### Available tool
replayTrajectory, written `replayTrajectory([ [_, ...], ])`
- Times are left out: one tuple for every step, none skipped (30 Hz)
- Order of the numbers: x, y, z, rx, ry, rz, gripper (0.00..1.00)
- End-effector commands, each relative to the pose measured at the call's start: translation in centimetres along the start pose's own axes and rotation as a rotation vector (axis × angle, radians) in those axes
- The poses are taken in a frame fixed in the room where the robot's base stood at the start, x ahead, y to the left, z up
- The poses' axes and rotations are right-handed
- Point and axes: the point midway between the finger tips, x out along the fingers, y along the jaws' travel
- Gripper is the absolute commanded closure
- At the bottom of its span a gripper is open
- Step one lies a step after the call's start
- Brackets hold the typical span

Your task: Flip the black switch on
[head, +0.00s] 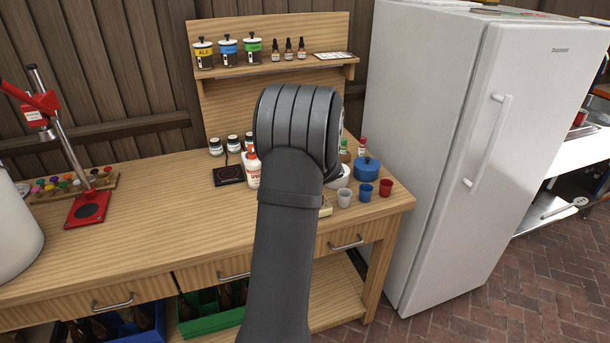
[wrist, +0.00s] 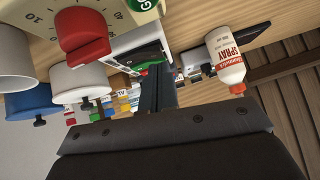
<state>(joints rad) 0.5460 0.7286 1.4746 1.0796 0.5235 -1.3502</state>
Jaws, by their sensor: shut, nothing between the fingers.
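In the wrist view, a cream dial face (wrist: 112,14) with printed numbers is at the upper left, with a red part (wrist: 82,38) over it. Beside it is a white-framed panel with a dark and green piece (wrist: 140,60); I cannot tell whether this is the black switch. My gripper (wrist: 157,90) is shut and empty, with its fingers close to that panel; contact cannot be told. In the head view my own arm hides the gripper and most of the device, leaving only a small cream edge (head: 326,207) visible on the bench (head: 150,235).
A spray bottle (head: 253,168) stands left of my arm by a flat black plate (head: 228,176). A blue pot (head: 367,168) and grey (head: 344,198), blue (head: 365,196) and red (head: 385,188) cups stand to the right. A fridge (head: 440,140) stands beyond.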

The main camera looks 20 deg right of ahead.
Motion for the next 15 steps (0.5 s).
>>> replayTrajectory([
  [0.2,-0.01,0.2,0.0,0.0,0.0,1.0],
  [0.27,0.0,0.28,-0.001,0.0,0.0,1.0],
  [0.33,-0.01,0.34,-0.001,0.0,0.0,1.0],
  [0.37,0.0,0.38,-0.001,0.0,0.0,1.0],
  [0.38,0.0,0.4,-0.001,0.0,0.0,1.0],
  [0.39,0.0,0.41,-0.001,0.0,0.0,1.0],
  [0.39,0.0,0.41,-0.001,0.001,0.0,1.0],
  [0.39,-0.01,0.4,-0.001,0.001,0.0,1.0],
  [0.38,0.0,0.41,-0.001,0.0,0.0,1.0],
  [0.38,0.0,0.41,-0.001,0.001,0.0,1.0],
  [0.38,0.0,0.4,-0.001,0.0,0.0,1.0],
  [0.38,-0.01,0.41,-0.001,0.0,0.0,1.0],
  [0.42,-0.02,0.45,-0.001,0.0,0.0,1.0],
  [0.54,-0.07,0.58,0.0,0.0,0.0,1.0],
  [0.82,-0.18,0.87,0.0,-0.001,-0.001,1.0],
])
